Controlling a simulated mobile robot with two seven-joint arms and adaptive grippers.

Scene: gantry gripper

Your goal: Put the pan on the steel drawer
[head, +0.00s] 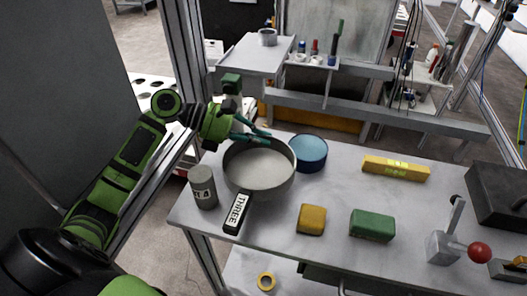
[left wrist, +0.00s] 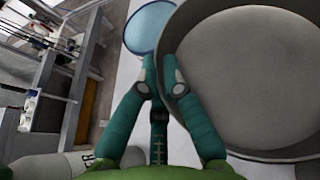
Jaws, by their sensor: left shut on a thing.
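The pan (head: 262,172) is a round, grey, shallow vessel on the worktable, its handle pointing to the front and bearing a label that reads THREE. My left gripper (head: 262,137) reaches in from the left and is shut on the pan's far rim. In the left wrist view the fingers (left wrist: 160,78) close around the edge of the pan (left wrist: 255,75). The pan looks level; I cannot tell whether it still touches the table. I cannot clearly pick out the steel drawer. My right gripper is not in view.
A blue bowl (head: 308,153) stands just right of the pan and a grey can (head: 203,187) at its left. Yellow (head: 311,219) and green (head: 372,225) blocks and a yellow bar (head: 396,168) lie to the right. A grey shelf (head: 250,55) stands behind.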

